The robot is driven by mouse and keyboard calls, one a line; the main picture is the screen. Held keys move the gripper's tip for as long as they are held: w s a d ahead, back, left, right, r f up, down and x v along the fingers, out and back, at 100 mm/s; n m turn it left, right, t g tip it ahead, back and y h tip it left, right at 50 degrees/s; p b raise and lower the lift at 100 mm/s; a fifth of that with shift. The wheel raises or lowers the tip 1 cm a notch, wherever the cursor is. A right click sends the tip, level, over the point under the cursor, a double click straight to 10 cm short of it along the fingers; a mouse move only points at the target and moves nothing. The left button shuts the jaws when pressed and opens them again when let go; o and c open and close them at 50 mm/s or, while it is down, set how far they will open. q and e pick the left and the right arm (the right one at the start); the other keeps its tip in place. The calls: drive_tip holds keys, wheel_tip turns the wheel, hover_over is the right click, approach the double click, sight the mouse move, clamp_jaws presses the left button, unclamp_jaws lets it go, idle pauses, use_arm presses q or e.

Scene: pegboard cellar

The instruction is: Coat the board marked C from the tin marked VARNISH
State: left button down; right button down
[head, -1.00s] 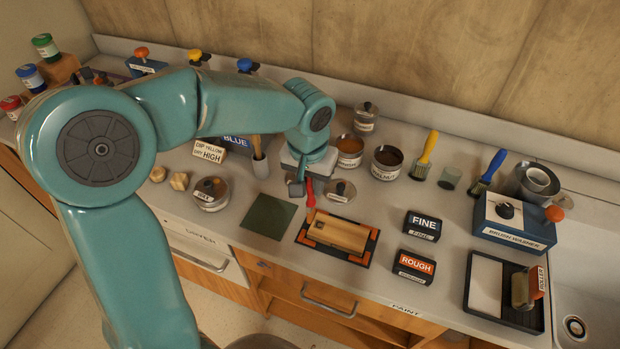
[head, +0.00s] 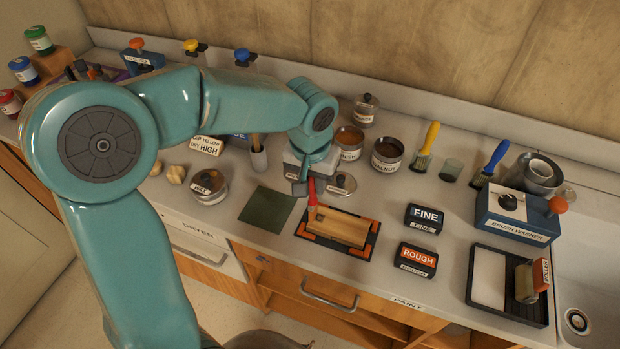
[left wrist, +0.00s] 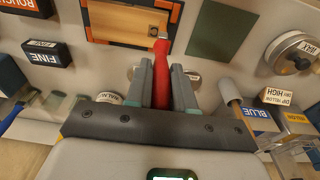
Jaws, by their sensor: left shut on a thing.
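A wooden board (head: 338,229) lies in a dark holder with orange corners (head: 372,246). My left gripper (head: 303,188) is shut on a red-handled brush (head: 312,196), whose tip points down at the board's back left corner. I cannot tell whether it touches. In the left wrist view the red handle (left wrist: 161,75) sits between both fingers (left wrist: 163,85). An open tin of orange-brown liquid (head: 348,136) stands behind, its label partly hidden, ending "NISH". My right gripper is not in view.
An open WALNUT tin (head: 387,152) stands right of the orange-brown one. A green pad (head: 266,210) lies left; FINE (head: 423,218) and ROUGH (head: 417,260) blocks lie right. A brush washer (head: 515,217) stands near the sink.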

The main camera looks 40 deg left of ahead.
use_arm(q)
drive_tip(key=shift+w+d, duration=0.15)
drive_tip(key=shift+f+b, duration=0.55)
drive_tip(key=shift+f, duration=0.05)
idle(0.3)
drive_tip(key=shift+d, duration=0.1)
